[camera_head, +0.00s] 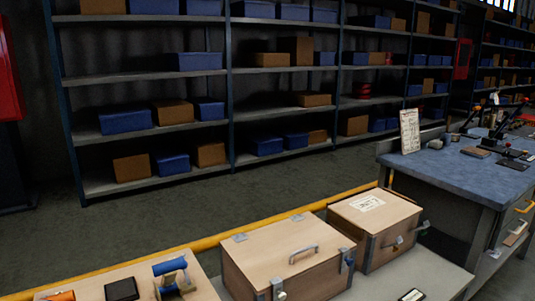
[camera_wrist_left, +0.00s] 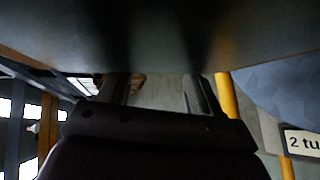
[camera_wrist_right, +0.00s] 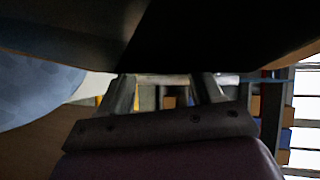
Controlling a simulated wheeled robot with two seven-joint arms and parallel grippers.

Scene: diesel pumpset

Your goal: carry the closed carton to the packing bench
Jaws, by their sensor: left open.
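Two closed, wood-coloured boxes stand side by side in the head view. One box (camera_head: 270,249) has a top handle, hinges and metal latches. The other box (camera_head: 352,219) has a white label on its lid and metal fittings on its side. I cannot tell for sure which is the carton. A blue-topped bench (camera_head: 450,165) stands to the right; whether it is the packing bench is unclear. My left gripper (camera_wrist_left: 158,88) shows only in its wrist view, open and empty. My right gripper (camera_wrist_right: 165,88) shows in its wrist view, fingers apart with nothing seen between them. Neither gripper is near the boxes in the head view.
A yellow rail (camera_head: 290,217) runs behind the boxes. Shelving (camera_head: 150,130) with blue and brown bins fills the back. A blue clamp-like part (camera_head: 171,268) and a dark block (camera_head: 122,289) lie at lower left. A sign (camera_head: 410,131) and tools stand on the bench. Open floor lies before the shelves.

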